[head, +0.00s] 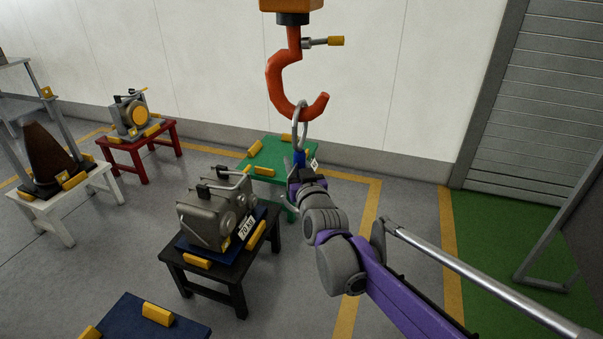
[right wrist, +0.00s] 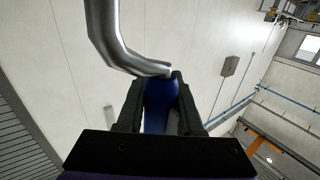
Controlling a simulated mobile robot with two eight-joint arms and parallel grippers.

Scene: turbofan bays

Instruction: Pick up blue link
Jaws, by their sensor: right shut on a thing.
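The blue link has a blue lower part (head: 299,158) and a silver loop (head: 300,122) above it. My right gripper (head: 302,176) is shut on the blue part, with the loop upright above the fingers. In the right wrist view the blue part (right wrist: 160,108) sits between both fingers (right wrist: 160,115), and the curved silver rod (right wrist: 113,40) rises from it. In the head view the loop overlaps the lower bend of an orange hook (head: 278,80); I cannot tell whether it hangs on the hook. My left gripper is out of view.
A green table (head: 275,148) with yellow blocks stands behind the gripper. A black table (head: 215,281) holds a grey unit (head: 208,218). A red table (head: 135,150), a white table (head: 60,208) and a blue surface (head: 150,321) stand at left. A grey shutter (head: 540,100) is at right.

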